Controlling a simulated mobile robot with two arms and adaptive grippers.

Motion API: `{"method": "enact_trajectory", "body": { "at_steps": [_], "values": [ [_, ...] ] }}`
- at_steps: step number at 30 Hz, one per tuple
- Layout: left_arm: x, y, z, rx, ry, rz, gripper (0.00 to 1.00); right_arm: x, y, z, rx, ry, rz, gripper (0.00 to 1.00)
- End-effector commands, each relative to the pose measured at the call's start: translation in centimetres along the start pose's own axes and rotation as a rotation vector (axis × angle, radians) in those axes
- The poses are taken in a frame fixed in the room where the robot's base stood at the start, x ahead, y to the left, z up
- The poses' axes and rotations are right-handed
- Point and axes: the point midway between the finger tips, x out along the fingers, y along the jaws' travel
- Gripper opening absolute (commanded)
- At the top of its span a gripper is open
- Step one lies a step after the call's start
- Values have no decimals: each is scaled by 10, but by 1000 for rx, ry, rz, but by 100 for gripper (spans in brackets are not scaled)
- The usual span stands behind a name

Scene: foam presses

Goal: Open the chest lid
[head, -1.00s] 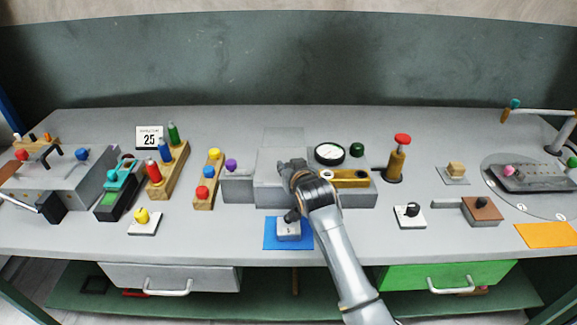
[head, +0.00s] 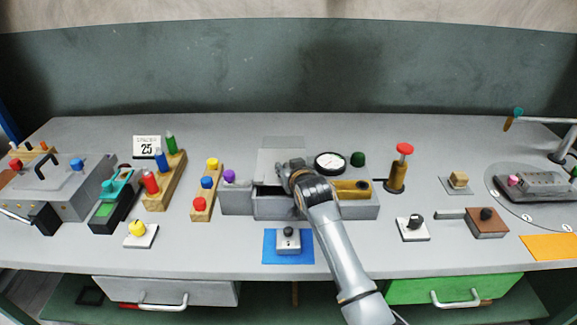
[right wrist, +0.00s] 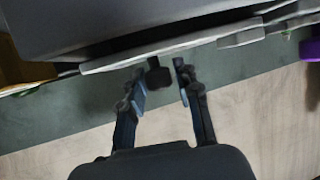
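The chest is a grey box (head: 273,207) at the middle of the bench. Its grey lid (head: 270,168) is tilted up, and a dark gap shows along its front edge. My right gripper (head: 284,174) is at the lid's front edge, partly hidden by its own wrist. In the right wrist view the fingers (right wrist: 162,80) stand apart on either side of a small dark knob (right wrist: 158,75) at the lid's pale edge (right wrist: 185,45). A gap shows beside the knob; contact is unclear. My left gripper is out of view.
A round gauge (head: 329,163) and a brass-coloured part (head: 351,188) stand right of the chest. A purple knob (head: 229,176) is at its left. A switch block on a blue mat (head: 274,256) lies in front. The bench behind is mostly clear.

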Motion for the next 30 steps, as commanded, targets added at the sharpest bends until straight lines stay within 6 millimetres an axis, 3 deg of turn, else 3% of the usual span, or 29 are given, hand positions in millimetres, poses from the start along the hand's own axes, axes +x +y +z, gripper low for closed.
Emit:
{"method": "enact_trajectory", "body": {
  "at_steps": [4, 14, 20, 30],
  "values": [
    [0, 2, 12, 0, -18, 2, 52, 0, 0, -1, 0, 3, 0, 48],
    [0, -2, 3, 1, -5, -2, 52, -6, 1, -2, -1, 5, 1, 48],
    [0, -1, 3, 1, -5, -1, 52, -30, 0, -2, -1, 6, 0, 48],
    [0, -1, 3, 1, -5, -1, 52, -86, 0, -1, -1, 4, 0, 48]
  ]
}}
